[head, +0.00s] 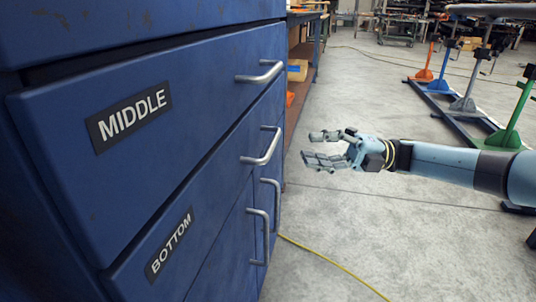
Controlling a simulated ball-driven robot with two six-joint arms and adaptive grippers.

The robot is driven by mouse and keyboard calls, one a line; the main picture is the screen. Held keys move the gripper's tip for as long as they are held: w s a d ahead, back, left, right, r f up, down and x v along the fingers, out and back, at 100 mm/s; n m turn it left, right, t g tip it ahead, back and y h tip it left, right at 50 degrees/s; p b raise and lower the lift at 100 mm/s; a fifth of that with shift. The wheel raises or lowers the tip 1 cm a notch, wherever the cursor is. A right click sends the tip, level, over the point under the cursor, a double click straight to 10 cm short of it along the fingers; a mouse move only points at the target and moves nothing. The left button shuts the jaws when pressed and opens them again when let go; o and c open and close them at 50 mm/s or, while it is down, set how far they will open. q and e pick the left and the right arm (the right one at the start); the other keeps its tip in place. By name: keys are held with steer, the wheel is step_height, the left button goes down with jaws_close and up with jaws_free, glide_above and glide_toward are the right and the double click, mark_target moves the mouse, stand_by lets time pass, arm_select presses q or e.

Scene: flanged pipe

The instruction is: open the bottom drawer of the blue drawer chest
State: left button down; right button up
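The blue drawer chest (215,150) fills the left of the head view. Its bottom drawer (205,205) carries a black BOTTOM label (169,244) and a silver bar handle (264,148). No clear gap shows that this drawer is pulled out. My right gripper (308,148) reaches in from the right, over the floor, at about the height of the bottom handle in the picture. Its fingers point left toward the chest, spread apart and empty, clear of the handle. My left gripper is not in view.
The middle drawer (185,110), with its own handle (259,73), is above. Cabinet doors with upright handles (259,238) are below. A yellow cable (335,263) lies on the grey floor. Coloured stands (463,98) stand at the far right. The floor between chest and arm is mostly clear.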

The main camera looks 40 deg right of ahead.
mark_target(273, 142)
steer(key=x, duration=0.9)
steer(key=shift+a+r+b, duration=0.1)
steer(key=shift+b, duration=0.25)
jaws_close()
